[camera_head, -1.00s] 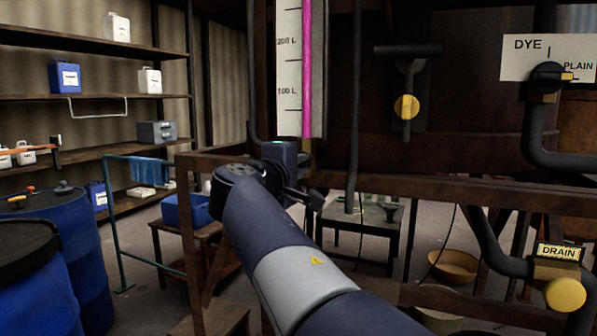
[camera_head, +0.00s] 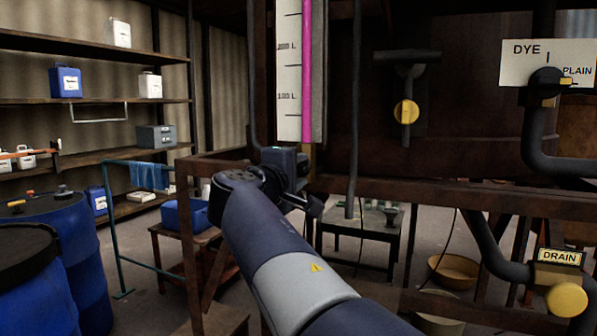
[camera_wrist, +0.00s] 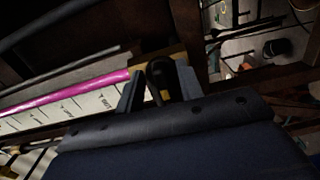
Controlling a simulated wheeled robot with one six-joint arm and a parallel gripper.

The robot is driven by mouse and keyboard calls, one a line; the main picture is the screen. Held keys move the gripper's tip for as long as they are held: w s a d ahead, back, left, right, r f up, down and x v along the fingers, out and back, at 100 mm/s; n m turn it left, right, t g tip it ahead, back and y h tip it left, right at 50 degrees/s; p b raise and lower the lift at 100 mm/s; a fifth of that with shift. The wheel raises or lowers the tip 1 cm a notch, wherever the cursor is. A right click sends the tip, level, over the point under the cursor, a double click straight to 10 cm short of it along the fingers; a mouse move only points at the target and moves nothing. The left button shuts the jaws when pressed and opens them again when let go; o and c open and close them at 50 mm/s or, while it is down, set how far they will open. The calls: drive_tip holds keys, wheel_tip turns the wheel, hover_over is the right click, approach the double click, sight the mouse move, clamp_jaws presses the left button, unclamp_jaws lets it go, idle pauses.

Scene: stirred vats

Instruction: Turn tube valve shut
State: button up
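The sight tube (camera_head: 307,75) with pink liquid stands on a white litre scale (camera_head: 289,100) in the head view. In the wrist view the pink tube (camera_wrist: 70,95) runs in from the left towards a black valve handle (camera_wrist: 158,72) with a yellow mark. My gripper (camera_wrist: 160,88) has one finger on each side of this handle. The fingers look apart, and I cannot tell whether they touch it. In the head view my gripper (camera_head: 302,190) is below the tube's lower end, and my wrist hides the tube valve there.
A yellow-knobbed valve (camera_head: 406,111), the DYE valve (camera_head: 548,82) and the DRAIN valve (camera_head: 566,299) are to the right. A rusty frame beam (camera_head: 400,187) crosses close by my gripper. Blue drums (camera_head: 75,240) stand at left. A low table (camera_head: 360,222) is behind.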

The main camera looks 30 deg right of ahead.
drive_tip(key=v, duration=1)
drive_tip(key=shift+s+a+p, duration=0.25)
drive_tip(key=shift+a+p, duration=0.05)
drive_tip(key=shift+w+d, duration=0.1)
drive_tip(key=shift+d, duration=0.05)
drive_tip(key=x, duration=1)
drive_tip(key=shift+w+d, duration=0.2)
drive_tip(key=shift+b, duration=0.3)
